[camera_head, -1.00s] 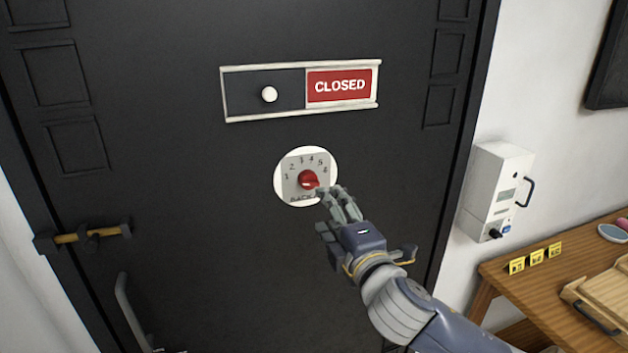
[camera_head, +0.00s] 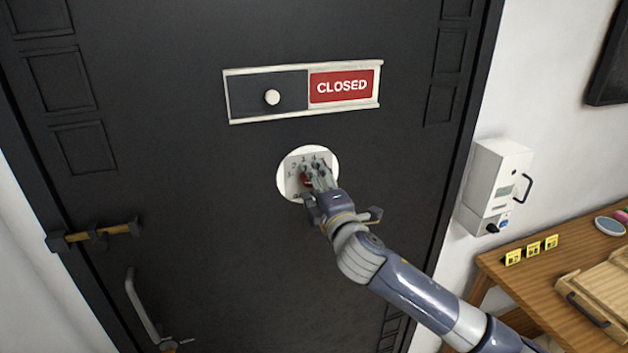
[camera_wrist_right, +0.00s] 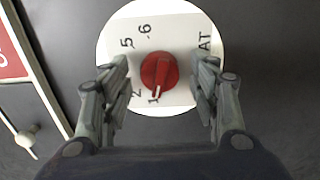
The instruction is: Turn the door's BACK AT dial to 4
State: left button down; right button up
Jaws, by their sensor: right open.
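The BACK AT dial is a red knob (camera_head: 305,180) on a round white plate (camera_head: 290,162) on the dark door (camera_head: 190,190), below the CLOSED sign. In the right wrist view, the knob (camera_wrist_right: 159,70) shows its white pointer line aimed at about 1. There, 5, 6, 2 and 1 are readable around it and AT is at the right; 3 and 4 are hidden by a finger. My right gripper (camera_wrist_right: 162,70) is open, with one finger on each side of the knob and visible gaps between. In the head view, the same gripper (camera_head: 318,177) partly covers the dial. My left gripper is out of view.
The sliding CLOSED sign (camera_head: 345,87) with a white knob (camera_head: 272,97) is above the dial. A gold-and-black latch (camera_head: 95,236) and grey handle (camera_head: 140,305) are at left. A white wall box (camera_head: 495,185) and wooden table (camera_head: 545,285) are at right.

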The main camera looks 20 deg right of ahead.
jog(key=c, duration=1.1)
jog(key=shift+f+m, duration=0.1)
jog(key=shift+m, duration=0.2)
jog(key=m, duration=1.7)
jog(key=shift+b, duration=0.4)
